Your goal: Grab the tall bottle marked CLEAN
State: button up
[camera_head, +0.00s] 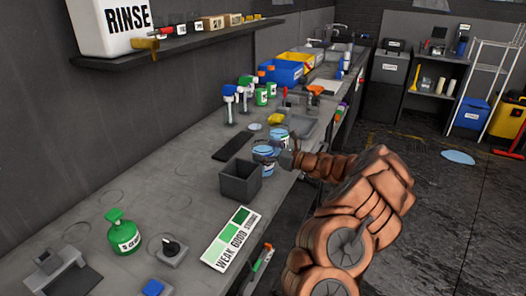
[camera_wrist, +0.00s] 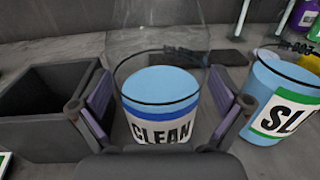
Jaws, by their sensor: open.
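A clear-walled container marked CLEAN (camera_wrist: 160,105), with light blue contents and a dark blue band, stands upright in the middle of the wrist view. Its clear upper part rises behind the blue contents. In the head view it appears to be the blue container (camera_head: 264,154) beside the grey bin. My gripper (camera_wrist: 160,112) is open, its purple-padded fingers on either side of the CLEAN container. I cannot tell whether either finger touches it. In the head view my gripper (camera_head: 286,156) is at the bench's front edge, partly covering the containers.
A second blue container with a green-edged label starting SL (camera_wrist: 283,105) stands close to the right finger. An open grey bin (camera_wrist: 40,130) stands close on the left.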

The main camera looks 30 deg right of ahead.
jog(key=c, duration=1.2)
jog(key=shift+o, duration=0.2)
